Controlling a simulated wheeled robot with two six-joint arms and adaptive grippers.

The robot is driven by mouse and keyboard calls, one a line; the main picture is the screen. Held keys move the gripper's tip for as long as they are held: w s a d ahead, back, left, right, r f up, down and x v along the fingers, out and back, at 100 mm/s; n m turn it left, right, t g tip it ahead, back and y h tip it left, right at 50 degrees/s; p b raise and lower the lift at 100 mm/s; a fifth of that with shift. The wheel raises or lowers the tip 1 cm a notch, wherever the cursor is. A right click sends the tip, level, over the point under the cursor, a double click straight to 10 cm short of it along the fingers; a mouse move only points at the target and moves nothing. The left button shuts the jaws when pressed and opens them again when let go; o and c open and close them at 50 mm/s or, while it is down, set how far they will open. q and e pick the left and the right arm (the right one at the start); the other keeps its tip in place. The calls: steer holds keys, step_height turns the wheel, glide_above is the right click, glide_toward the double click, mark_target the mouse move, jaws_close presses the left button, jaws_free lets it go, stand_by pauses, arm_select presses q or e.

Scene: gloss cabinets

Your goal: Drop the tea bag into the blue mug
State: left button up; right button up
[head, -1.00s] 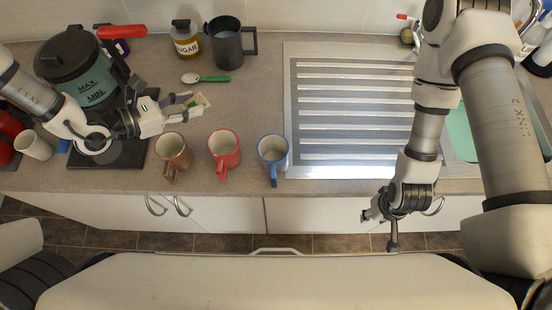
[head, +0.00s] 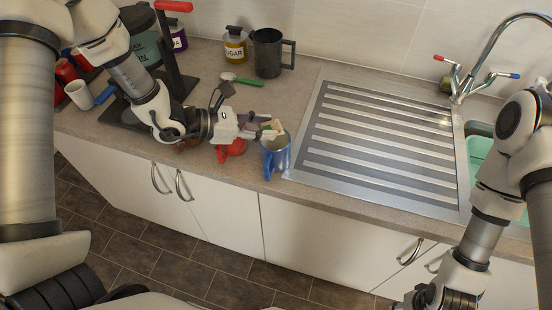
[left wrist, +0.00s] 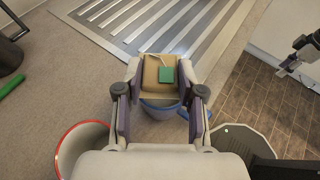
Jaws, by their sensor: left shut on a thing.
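The blue mug (head: 275,160) stands upright on the counter's front part, left of the metal drainer; it also shows in the left wrist view (left wrist: 160,111). My left gripper (head: 268,126) is shut on the tea bag (head: 278,127), a tan packet with a green tag in the left wrist view (left wrist: 158,75). The gripper holds the tea bag over the blue mug's opening, hiding part of the rim. I cannot tell how far above the rim it is. My right gripper (head: 440,296) is low at the bottom right, and its fingers are unclear.
The red mug (head: 236,150) stands just left of the blue mug, partly under my left gripper. A dark grey pitcher (head: 268,54), a sugar jar (head: 235,45) and a green-handled spoon (head: 243,81) are behind. The drainer (head: 385,150) is bare.

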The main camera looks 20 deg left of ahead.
arm_select(q)
steer(key=shift+s+d+f, duration=0.1)
steer(key=shift+d+f, duration=0.15)
steer(key=shift+f, duration=0.8)
steer(key=shift+w+a+f, duration=0.2)
steer(key=shift+w+a, duration=0.2)
steer(key=shift+a, duration=0.15)
steer(key=o, duration=0.7)
steer(key=shift+s+d+r, duration=0.1)
steer(key=shift+s, duration=0.05)
steer(key=shift+s+d+r, duration=0.1)
steer(key=shift+d, duration=0.1)
steer(key=shift+a, duration=0.45)
steer(key=v, duration=1.1)
steer(key=shift+s+r, duration=0.1)
steer(key=shift+s, duration=0.1)
arm_select(e)
steer(key=shift+w+f, duration=0.1)
steer(key=shift+f, duration=0.4)
